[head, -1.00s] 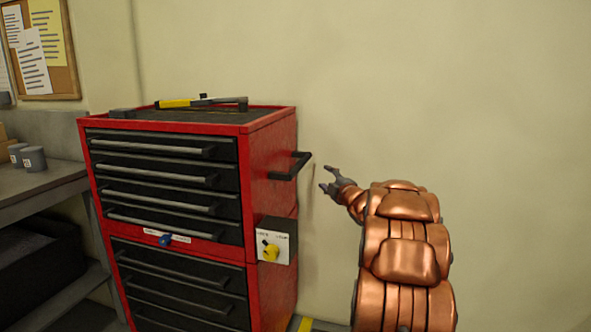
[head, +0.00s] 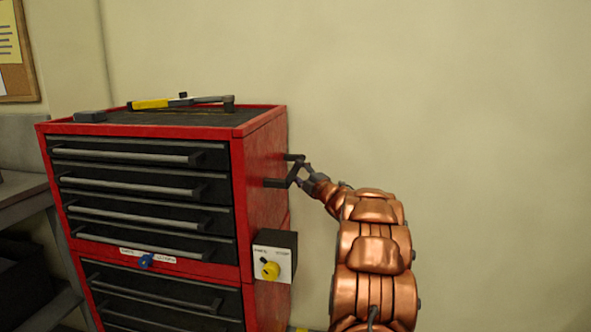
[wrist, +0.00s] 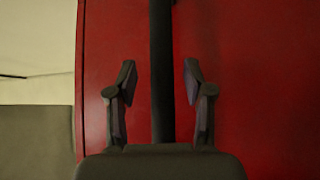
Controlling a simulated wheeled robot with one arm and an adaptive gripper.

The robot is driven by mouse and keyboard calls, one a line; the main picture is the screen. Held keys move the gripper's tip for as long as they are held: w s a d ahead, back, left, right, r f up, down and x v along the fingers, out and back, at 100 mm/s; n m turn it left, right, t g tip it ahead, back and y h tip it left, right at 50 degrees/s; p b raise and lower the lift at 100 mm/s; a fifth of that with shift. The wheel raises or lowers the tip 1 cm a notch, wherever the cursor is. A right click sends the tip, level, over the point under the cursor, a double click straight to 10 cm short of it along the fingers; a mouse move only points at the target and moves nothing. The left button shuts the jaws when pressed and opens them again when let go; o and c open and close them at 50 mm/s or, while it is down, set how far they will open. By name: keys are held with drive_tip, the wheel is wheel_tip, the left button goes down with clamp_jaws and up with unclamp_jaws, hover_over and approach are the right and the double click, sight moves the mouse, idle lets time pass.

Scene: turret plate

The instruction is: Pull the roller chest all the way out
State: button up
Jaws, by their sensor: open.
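The red roller chest (head: 262,205) stands against the wall, its black drawers with grey pulls facing front-left. A black side handle (head: 282,182) sticks out from its right side. My gripper (head: 306,174) is at this handle, at the end of my copper arm. In the wrist view the dark handle bar (wrist: 161,70) runs upright between my two open fingers (wrist: 160,88), with a gap on each side. The red side panel fills most of the view behind. A box with a yellow knob (head: 270,270) is on the chest's right side, below the handle.
A yellow and black tool (head: 180,102) and a small dark block (head: 90,116) lie on the chest top. A blue knob (head: 146,260) is on the front between drawers. A grey workbench (head: 22,200) stands to the left. The wall right of the chest is bare.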

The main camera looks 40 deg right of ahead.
drive_tip(key=shift+x, duration=1.4)
clamp_jaws()
drive_tip(key=shift+r, duration=0.1)
